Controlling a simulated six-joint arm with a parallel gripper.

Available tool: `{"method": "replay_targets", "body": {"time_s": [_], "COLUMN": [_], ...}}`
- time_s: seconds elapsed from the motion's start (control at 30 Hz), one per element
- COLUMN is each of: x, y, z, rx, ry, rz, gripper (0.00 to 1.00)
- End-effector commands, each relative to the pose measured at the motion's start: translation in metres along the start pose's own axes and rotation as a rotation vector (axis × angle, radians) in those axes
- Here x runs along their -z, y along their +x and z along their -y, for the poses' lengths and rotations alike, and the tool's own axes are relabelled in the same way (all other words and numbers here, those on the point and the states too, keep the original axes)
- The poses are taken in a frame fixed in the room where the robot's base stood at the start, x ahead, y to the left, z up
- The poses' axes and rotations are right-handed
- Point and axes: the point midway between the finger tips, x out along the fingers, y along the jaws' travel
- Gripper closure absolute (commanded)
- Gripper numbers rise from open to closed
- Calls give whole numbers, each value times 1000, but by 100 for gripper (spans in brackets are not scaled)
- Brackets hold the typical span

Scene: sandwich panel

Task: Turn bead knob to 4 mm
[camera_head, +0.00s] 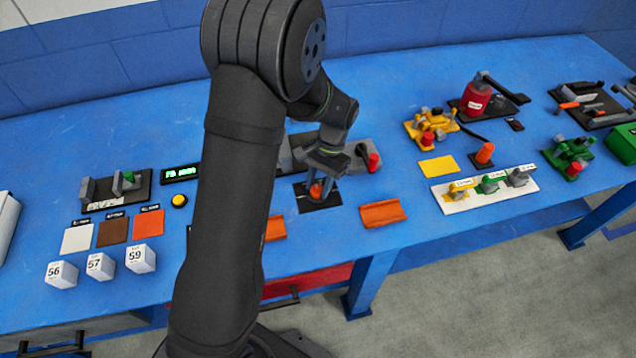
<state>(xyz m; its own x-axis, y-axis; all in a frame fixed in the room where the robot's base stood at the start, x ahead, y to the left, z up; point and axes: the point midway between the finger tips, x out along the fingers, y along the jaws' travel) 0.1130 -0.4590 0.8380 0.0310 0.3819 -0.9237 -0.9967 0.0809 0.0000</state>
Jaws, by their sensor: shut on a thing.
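My gripper (320,190) points down over a small black plate (329,202) in the middle of the blue table. It is shut on a small orange-red knob (316,189) that stands at this plate. The fingers hide much of the knob, so its pointer and any scale marks around it cannot be read. I cannot tell which setting it is at.
A grey device with a red knob (374,162) stands just behind my gripper. Orange channel pieces (383,214) lie near the front edge. A lit display (181,173), yellow button (179,201), colour swatches and numbered cubes (100,266) are left; clamps and a red bottle (475,100) are right.

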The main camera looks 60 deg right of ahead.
Motion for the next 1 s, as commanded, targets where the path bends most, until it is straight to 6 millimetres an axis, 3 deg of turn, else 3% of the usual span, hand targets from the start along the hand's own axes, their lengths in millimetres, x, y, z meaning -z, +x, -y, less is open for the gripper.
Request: {"method": "replay_targets", "body": {"time_s": [0.5,1.0], "x": [0,0], "y": [0,1], "z": [-2,-3], "rx": [139,170], "ry": [335,410], "rz": [0,-1], "gripper": [89,89]}}
